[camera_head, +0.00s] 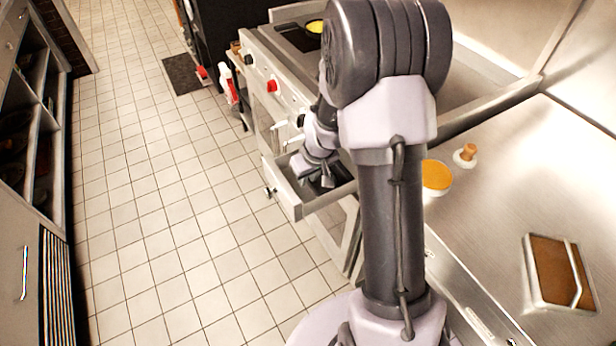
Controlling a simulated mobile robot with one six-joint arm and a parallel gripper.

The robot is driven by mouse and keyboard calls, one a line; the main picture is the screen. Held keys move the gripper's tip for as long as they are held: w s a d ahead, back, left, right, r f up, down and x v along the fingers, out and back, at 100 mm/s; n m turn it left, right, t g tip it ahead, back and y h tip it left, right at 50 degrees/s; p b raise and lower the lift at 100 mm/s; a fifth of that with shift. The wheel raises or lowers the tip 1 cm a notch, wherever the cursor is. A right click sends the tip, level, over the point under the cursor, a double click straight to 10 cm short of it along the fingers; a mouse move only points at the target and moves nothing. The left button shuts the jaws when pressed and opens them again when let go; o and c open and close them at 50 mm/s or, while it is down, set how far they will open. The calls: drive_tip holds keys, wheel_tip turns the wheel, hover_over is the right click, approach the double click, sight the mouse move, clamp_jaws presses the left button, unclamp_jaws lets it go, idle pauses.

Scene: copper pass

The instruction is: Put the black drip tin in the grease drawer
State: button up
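An open metal drawer (293,198) sticks out from the front of the stove, low down; I take it for the grease drawer. My gripper (318,178) is over or inside this drawer, pointing down, and my own arm covers much of it. A small dark patch shows at the fingertips, but I cannot tell whether it is the black drip tin, the fingers or shadow. The drip tin is not clearly visible anywhere else. Whether my fingers are open or shut is too small to tell.
The stove (262,70) with knobs stands behind the drawer, a yellow-filled pan (315,27) on top. The steel counter at right holds an orange-topped tub (436,177), a small wooden-knobbed item (466,155) and a brown-filled metal tray (556,272). The tiled floor at left is clear.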

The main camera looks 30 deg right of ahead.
drive_tip(key=s+a+r+m+t+p, duration=0.1)
drive_tip(key=s+a+r+p, duration=0.2)
drive_tip(key=r, duration=0.8)
drive_tip(key=s+a+r+p, duration=0.2)
drive_tip(key=s+a+r, duration=0.1)
drive_tip(key=r, duration=0.7)
drive_tip(key=s+a+r+m, duration=0.1)
drive_tip(key=s+a+r, duration=0.2)
drive_tip(key=s, duration=0.2)
drive_tip(key=s+a+r+m+t+y, duration=0.1)
drive_tip(key=s+a+r, duration=0.2)
drive_tip(key=s, duration=0.3)
drive_tip(key=s+a+r+m+y, duration=0.1)
drive_tip(key=s+a+r, duration=0.2)
drive_tip(key=s+a, duration=0.2)
drive_tip(key=shift+s+r+m, duration=0.25)
drive_tip(key=shift+s+m, duration=0.15)
drive_tip(key=shift+s, duration=0.05)
drive_tip(key=shift+d, duration=0.1)
